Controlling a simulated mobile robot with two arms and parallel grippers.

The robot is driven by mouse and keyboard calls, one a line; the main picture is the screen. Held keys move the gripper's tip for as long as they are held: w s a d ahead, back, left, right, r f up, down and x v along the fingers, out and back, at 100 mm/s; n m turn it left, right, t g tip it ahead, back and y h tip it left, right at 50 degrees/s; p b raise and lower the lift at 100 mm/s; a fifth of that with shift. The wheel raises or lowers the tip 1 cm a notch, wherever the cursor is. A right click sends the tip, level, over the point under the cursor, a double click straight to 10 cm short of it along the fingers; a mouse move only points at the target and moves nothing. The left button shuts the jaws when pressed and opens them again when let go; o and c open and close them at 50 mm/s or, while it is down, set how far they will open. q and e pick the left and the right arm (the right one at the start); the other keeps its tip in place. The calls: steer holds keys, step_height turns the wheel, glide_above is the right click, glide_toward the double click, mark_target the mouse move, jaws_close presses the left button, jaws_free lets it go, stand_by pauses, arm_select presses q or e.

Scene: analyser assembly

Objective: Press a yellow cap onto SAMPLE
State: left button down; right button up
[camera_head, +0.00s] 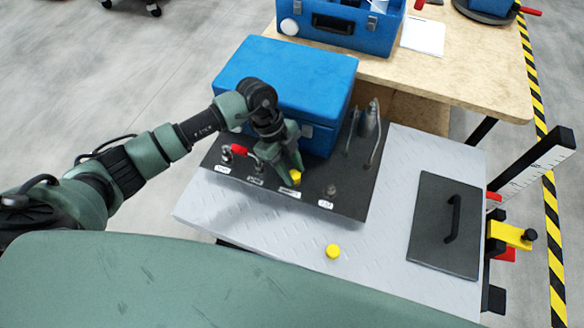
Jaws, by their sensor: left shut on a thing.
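My left gripper (293,170) points down over the front part of a black panel (348,206) and is shut on a yellow cap (296,178). The cap is just above or at a port behind a small white label (292,193). The port itself is hidden, so I cannot tell whether the cap touches it. The label lettering is too small to read, so I cannot tell which port is SAMPLE. A second yellow cap (333,251) lies on the grey bench (375,275) in front of the panel. My right gripper is not in view.
A blue box (290,75) stands behind the gripper. A red-ended fitting (238,149) is left of it; a small port (331,190) and upright metal fittings (368,122) are to the right. A dark handled plate (448,222) lies at the bench's right. The front bench strip is mostly clear.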

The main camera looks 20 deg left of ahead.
arm_select(q)
steer(key=shift+f, duration=0.2)
steer(key=c, duration=0.9)
jaws_free()
steer(key=v, duration=0.7)
steer(key=shift+a+r, duration=0.15)
steer(key=shift+r, duration=0.25)
